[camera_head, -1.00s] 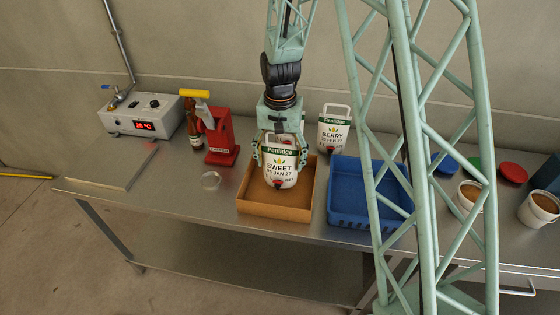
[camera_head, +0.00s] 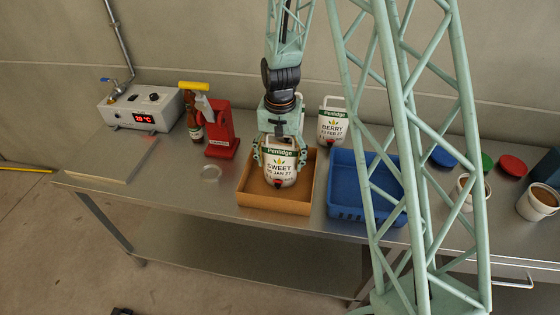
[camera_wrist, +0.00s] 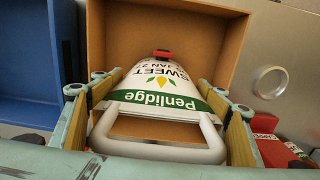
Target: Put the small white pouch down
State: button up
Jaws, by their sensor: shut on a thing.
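The small white pouch (camera_head: 281,172) has a green Penlidge band and the words SWEET and JAN 27. It is upright, with a handle loop at its top and a red tap low on its front. My gripper (camera_head: 280,158) is shut on the pouch, with a finger on each side. The wrist view shows the pouch (camera_wrist: 160,85) between the fingers, over the brown tray (camera_wrist: 190,30). The pouch is within the brown tray (camera_head: 270,202); whether its bottom touches the tray floor is hard to tell.
A blue crate (camera_head: 350,212) stands right of the tray. A BERRY pouch (camera_head: 332,127) stands behind it. A red capper (camera_head: 222,135), a bottle (camera_head: 195,128) and a grey control box (camera_head: 140,110) stand left. Tubs and lids are at right. Bare steel lies left of the tray.

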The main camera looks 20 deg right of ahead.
aim_at(280, 145)
jog(key=o, duration=1.7)
jog(key=shift+f, duration=0.1)
jog(key=shift+c, duration=0.2)
jog(key=shift+r, duration=6.05)
